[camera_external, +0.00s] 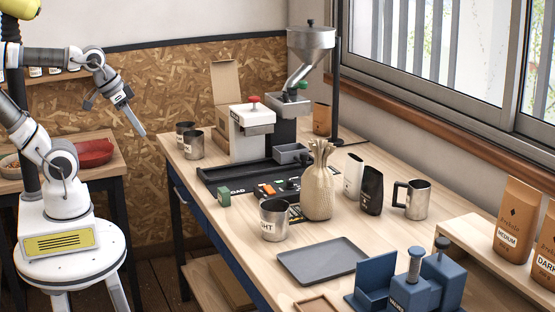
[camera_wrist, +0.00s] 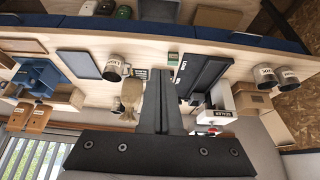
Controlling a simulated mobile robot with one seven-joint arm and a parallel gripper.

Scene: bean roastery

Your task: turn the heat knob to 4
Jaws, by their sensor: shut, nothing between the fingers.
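A white sealer (camera_external: 251,135) with a red knob on top (camera_external: 253,100) stands on the far part of the wooden table. It also shows in the wrist view as a white box with a sealer label (camera_wrist: 220,115), the red part below it. Whether this red knob is the heat knob, and what it is set to, I cannot tell; no numbers are readable. My gripper (camera_external: 143,134) is shut and empty, in the air left of the table, well apart from the sealer. Its closed fingers (camera_wrist: 158,75) show in the middle of the wrist view.
A metal hopper (camera_external: 311,38) stands behind the sealer. Metal cups (camera_external: 193,146) stand to its left. A dark tray (camera_external: 215,178), a tied sack (camera_external: 318,190), a labelled cup (camera_external: 274,221) and a grey tray (camera_external: 320,260) are nearer.

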